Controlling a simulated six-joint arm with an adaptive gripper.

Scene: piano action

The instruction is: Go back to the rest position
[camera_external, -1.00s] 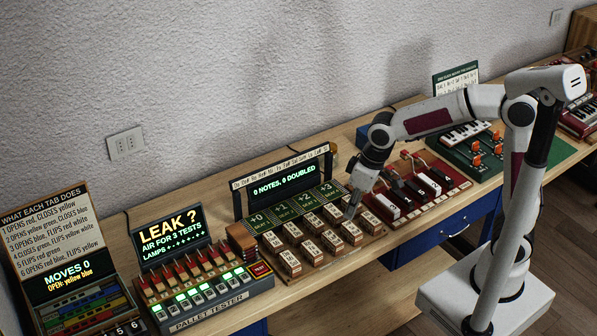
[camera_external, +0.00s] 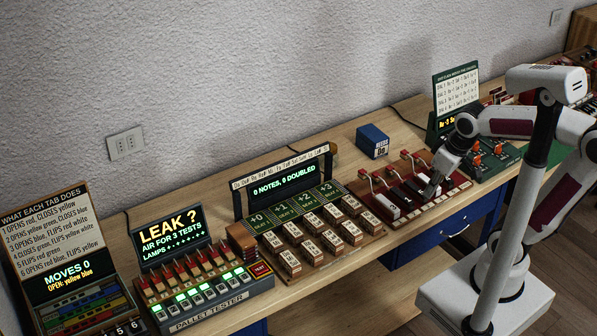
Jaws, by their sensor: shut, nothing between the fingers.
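My gripper (camera_external: 432,188) is shut and empty. It points down over the red-based board with black and white keys (camera_external: 410,190), near its right half. I cannot tell whether the fingertips touch a key. My arm reaches in from the right, bent above my white base at the lower right. The board with wooden blocks (camera_external: 312,232) stands left of my gripper, and its display (camera_external: 284,188) reads "0 NOTES, 0 DOUBLED".
A green unit with orange parts (camera_external: 487,158) and an upright card (camera_external: 456,91) stands close right of my gripper. A blue box (camera_external: 372,141) sits behind the keys. The pallet tester (camera_external: 205,290) and tab panel (camera_external: 70,285) are far left. Bare bench (camera_external: 345,165) shows behind the boards.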

